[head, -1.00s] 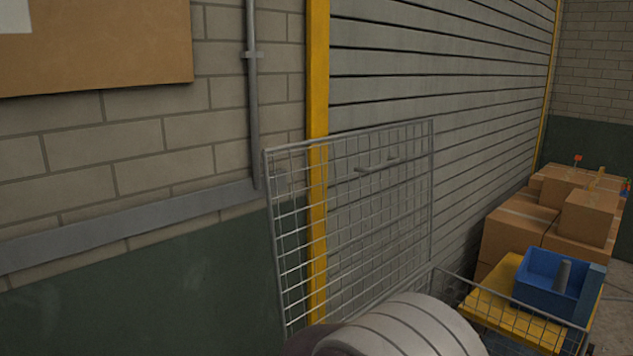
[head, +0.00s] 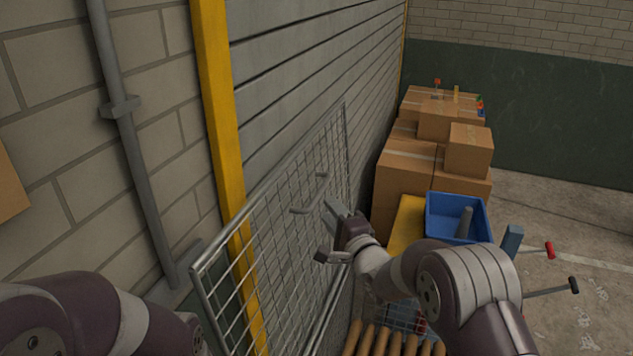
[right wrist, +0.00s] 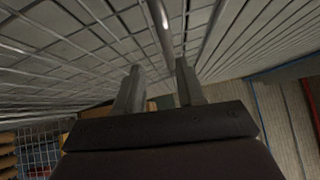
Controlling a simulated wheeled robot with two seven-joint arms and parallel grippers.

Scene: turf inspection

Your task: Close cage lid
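The cage lid (head: 270,250) is a grey wire-mesh panel standing raised beside the wall, left of centre in the head view. Its bar handle (head: 305,206) sticks out from the mesh. My right gripper (head: 328,232) is open and empty, close to the handle and on its near side. In the right wrist view, the handle bar (right wrist: 161,22) runs ahead of the gap between the open fingers (right wrist: 158,88), with mesh behind it. The cage (head: 405,316) is below, mostly hidden by my right arm. My left arm shows at lower left, but its gripper is out of view.
Wooden rods (head: 385,342) lie at the cage. A blue bin (head: 440,212) stands on a yellow surface (head: 404,222) beyond. Stacked cardboard boxes (head: 408,175) stand behind it. A yellow post (head: 217,110) and wall are close behind the lid. Open floor lies at right.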

